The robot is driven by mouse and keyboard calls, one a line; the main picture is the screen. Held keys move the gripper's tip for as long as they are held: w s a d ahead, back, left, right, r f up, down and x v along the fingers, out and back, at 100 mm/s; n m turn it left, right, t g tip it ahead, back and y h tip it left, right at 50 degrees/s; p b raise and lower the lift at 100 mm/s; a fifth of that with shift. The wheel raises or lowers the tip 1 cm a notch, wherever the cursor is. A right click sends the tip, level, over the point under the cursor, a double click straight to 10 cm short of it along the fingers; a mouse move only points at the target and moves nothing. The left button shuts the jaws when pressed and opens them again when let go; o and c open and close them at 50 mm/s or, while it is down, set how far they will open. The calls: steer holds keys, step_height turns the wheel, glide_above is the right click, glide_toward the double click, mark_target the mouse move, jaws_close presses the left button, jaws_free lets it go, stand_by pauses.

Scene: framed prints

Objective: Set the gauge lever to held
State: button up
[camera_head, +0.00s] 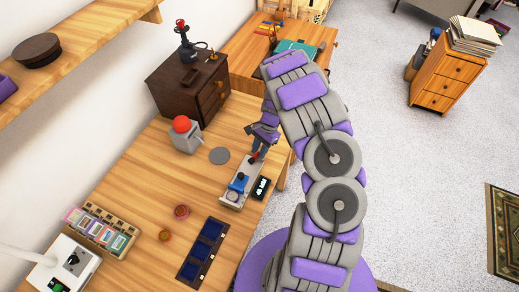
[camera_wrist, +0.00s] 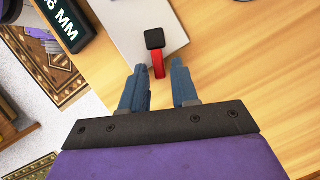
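The gauge is a pale grey plate (camera_head: 232,198) on the wooden bench, with a blue part (camera_head: 238,182) on it and a small red lever (camera_head: 254,159) at its far end. In the wrist view the lever (camera_wrist: 157,62) is a red strip with a black square end on the grey plate (camera_wrist: 130,22). My gripper (camera_head: 257,152) is just over the lever end. In the wrist view my gripper (camera_wrist: 160,76) has its two blue-grey fingers apart, with the red strip in line with the gap between them. Nothing is held. Contact with the lever cannot be told.
A black display (camera_head: 261,188) stands beside the gauge; it reads "MM" in the wrist view (camera_wrist: 64,22). A red dome button on a grey box (camera_head: 186,140), a grey disc (camera_head: 219,155), small reddish knobs (camera_head: 181,211) and a dark blue panel tray (camera_head: 202,249) share the bench.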

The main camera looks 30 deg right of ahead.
steer(key=shift+a, duration=0.1)
jaws_close()
steer(key=shift+r, duration=0.1)
steer(key=shift+w+a+r+n+p, duration=0.1)
steer(key=shift+w+a+n+p, duration=0.1)
steer(key=shift+n+p, duration=0.5)
steer(key=shift+w+n+g+p, duration=0.25)
steer(key=shift+n+g+p, duration=0.25)
steer(key=shift+n+p, duration=0.1)
steer(key=shift+h, duration=0.3)
steer(key=shift+o, duration=1.1)
jaws_free()
steer(key=shift+d+f, duration=0.1)
steer(key=shift+f, duration=0.1)
steer(key=shift+r, duration=0.1)
